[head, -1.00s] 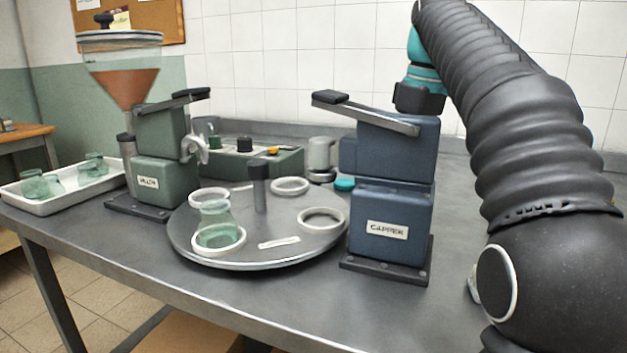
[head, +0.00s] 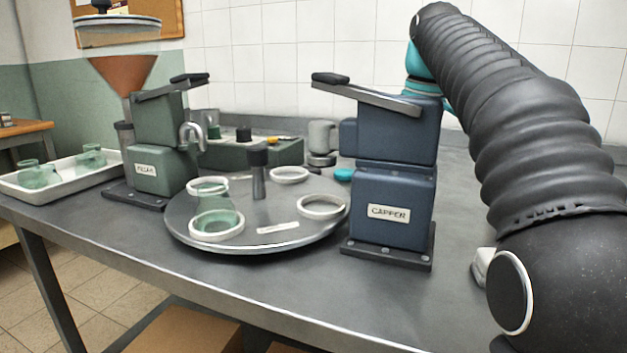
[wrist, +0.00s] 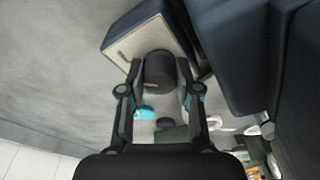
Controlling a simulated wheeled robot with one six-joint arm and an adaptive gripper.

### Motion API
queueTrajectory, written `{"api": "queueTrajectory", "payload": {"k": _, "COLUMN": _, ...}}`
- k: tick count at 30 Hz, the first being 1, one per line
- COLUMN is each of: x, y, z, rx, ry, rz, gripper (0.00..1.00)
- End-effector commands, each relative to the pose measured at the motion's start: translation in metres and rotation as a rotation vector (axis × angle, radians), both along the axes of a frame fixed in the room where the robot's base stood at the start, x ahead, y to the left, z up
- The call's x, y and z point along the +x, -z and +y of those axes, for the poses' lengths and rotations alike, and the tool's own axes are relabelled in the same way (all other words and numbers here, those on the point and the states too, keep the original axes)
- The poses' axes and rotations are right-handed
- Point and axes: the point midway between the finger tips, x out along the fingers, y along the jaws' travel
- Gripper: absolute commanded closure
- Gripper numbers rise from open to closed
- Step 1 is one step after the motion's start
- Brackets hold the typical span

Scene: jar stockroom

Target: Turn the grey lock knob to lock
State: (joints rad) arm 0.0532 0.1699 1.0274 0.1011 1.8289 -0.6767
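A dark grey round knob (wrist: 160,72) shows in the wrist view, in front of the pale face of a dark blue box (wrist: 138,40). I take it to be the lock knob. My gripper (wrist: 160,66) has its two fingers apart, one on each side of the knob, with narrow gaps seeming to remain. Whether either fingertip touches it is hard to tell. In the head view the blue capper (head: 393,205) stands upright on the table, and my gripper is hidden behind it. No lock marking is readable.
The turntable (head: 290,245) with white rings and a green jar (head: 222,221) stands left of the capper. A teal lid (head: 343,174) lies behind it. The green filler (head: 160,170) and jar tray (head: 60,190) are farther left. Table front is clear.

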Motion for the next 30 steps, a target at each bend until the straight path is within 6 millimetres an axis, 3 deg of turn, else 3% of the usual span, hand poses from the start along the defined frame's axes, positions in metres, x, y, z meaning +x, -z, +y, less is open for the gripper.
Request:
{"api": "queueTrajectory", "payload": {"k": 2, "x": 0.0003, "y": 0.0002, "z": -0.0003, "rx": -0.001, "ry": 0.0, "rz": -0.001, "gripper": 1.0}}
{"api": "queueTrajectory", "payload": {"k": 8, "x": 0.0004, "y": -0.0011, "z": -0.0006, "rx": 0.0, "ry": -0.026, "rz": 0.0, "gripper": 1.0}}
{"api": "queueTrajectory", "payload": {"k": 21, "x": 0.0004, "y": -0.0006, "z": -0.0011, "rx": -0.001, "ry": -0.259, "rz": 0.002, "gripper": 1.0}}
{"api": "queueTrajectory", "payload": {"k": 30, "x": 0.0004, "y": 0.0007, "z": -0.0011, "rx": -0.001, "ry": -0.282, "rz": 0.0, "gripper": 1.0}}
